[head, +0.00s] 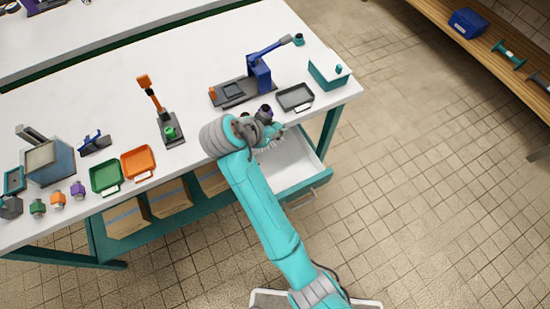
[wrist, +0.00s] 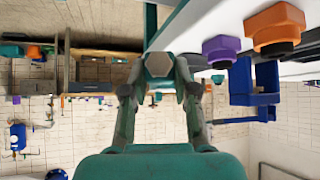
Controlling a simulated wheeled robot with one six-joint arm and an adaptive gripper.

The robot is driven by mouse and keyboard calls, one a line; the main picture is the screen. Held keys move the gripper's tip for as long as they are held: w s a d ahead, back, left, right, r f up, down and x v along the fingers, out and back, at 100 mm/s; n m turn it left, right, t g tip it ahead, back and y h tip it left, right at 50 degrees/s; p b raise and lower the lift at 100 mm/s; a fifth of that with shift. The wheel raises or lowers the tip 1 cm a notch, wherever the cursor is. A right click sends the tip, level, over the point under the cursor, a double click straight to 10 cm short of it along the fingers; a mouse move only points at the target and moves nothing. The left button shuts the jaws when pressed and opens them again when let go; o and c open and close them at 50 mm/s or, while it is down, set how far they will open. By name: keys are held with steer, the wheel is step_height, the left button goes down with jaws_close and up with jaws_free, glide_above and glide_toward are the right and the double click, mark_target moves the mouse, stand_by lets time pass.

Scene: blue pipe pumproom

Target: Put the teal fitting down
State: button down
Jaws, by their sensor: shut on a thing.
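My gripper (head: 272,132) is at the near edge of the white bench, above or beside the open white drawer (head: 290,165). In the wrist view my gripper (wrist: 158,80) has its two fingers closed on a fitting. The fitting's grey hexagonal end (wrist: 158,65) shows between the fingertips, with a little teal around it. The arm and gripper hide the held fitting in the head view.
A dark grey tray (head: 295,97) lies on the bench behind the gripper, with a teal box (head: 328,70) to its right. A blue press (head: 258,72) stands behind. Green (head: 107,176) and orange (head: 138,163) trays lie left. Bench space between the orange stand (head: 168,125) and the arm is clear.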

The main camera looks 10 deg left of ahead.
step_height(320, 180, down, 20)
steer(key=shift+f, duration=0.1)
stand_by(0.5)
steer(key=c, duration=0.9)
jaws_free()
steer(key=v, duration=1.2)
